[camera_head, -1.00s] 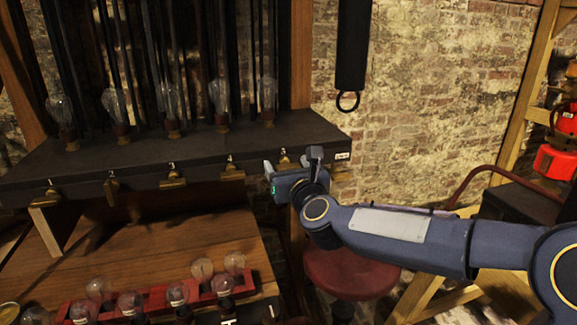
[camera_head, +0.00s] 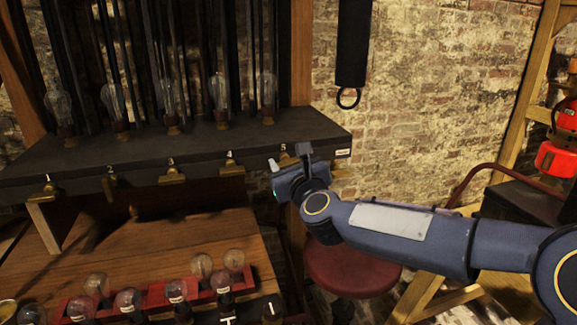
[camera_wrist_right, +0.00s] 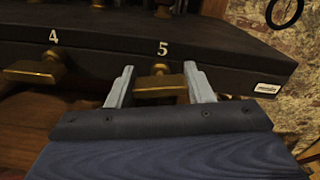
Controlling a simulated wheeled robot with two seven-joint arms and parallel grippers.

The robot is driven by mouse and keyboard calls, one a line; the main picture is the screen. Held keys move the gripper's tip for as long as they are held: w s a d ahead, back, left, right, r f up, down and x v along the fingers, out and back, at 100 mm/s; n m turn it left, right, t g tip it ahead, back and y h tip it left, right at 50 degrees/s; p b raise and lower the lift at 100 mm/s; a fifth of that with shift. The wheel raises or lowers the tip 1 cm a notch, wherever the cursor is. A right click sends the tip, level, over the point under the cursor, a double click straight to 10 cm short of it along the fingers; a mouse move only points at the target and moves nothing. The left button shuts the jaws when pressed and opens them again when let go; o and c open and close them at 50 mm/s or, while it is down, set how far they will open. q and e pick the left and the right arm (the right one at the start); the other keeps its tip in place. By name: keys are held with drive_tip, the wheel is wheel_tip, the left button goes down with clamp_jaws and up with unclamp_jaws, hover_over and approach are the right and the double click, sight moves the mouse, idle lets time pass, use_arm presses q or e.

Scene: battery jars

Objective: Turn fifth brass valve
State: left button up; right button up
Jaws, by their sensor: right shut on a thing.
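The fifth brass valve (camera_wrist_right: 160,86) is on the front of the dark shelf, below the painted "5" in the right wrist view. Its flat handle lies roughly level between the fingers. My right gripper (camera_wrist_right: 158,88) is shut on this handle, one finger at each end. In the head view the right gripper (camera_head: 288,160) is at the shelf's right end and hides most of the valve. The fourth valve (camera_wrist_right: 38,70) is to its left, under the "4". My left gripper is not in view.
Below is a wooden bench (camera_head: 180,240) with bulbs in a red rack (camera_head: 155,299). A red stool (camera_head: 350,275) stands under my right arm. A brick wall is behind.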

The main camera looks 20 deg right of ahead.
drive_tip(key=n, duration=0.3)
drive_tip(key=shift+a+f+n+b, duration=0.1)
drive_tip(key=shift+n+b, duration=0.3)
drive_tip(key=n, duration=0.3)
drive_tip(key=shift+n, duration=0.3)
drive_tip(key=n, duration=0.4)
drive_tip(key=shift+f+n+p, duration=0.1)
drive_tip(key=shift+n+p, duration=0.45)
drive_tip(key=shift+n, duration=1.45)
drive_tip(key=o, duration=1)
drive_tip(key=shift+c, duration=0.2)
